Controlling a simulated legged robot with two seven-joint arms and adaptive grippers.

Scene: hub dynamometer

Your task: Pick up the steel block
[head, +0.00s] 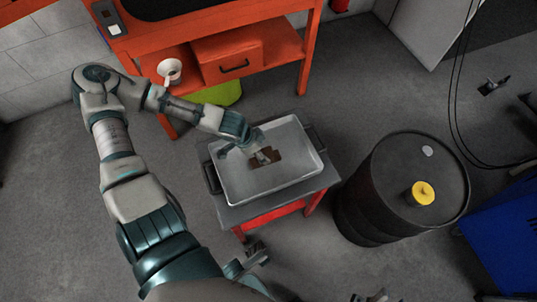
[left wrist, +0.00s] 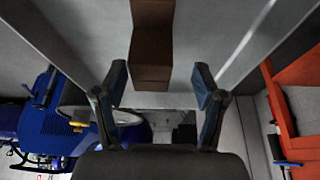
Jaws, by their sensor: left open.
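The only block I see is brown (head: 277,160); it lies in a shallow light-grey tray (head: 234,195), and I take it for the steel block. My left gripper (head: 245,149) reaches over the tray from the left, at the block, and covers part of it. In the left wrist view the block (left wrist: 152,45) runs down from the top edge, its near end between the two open fingertips (left wrist: 160,82). Gaps show on both sides, so the fingers look apart from it. The height between them is hard to judge.
The tray sits on a small grey-topped stand (head: 225,215) with red legs. A black drum (head: 390,195) with a yellow cap stands to its right. An orange workbench (head: 285,50) with a drawer and white mug (head: 170,71) is behind. Bare floor lies between.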

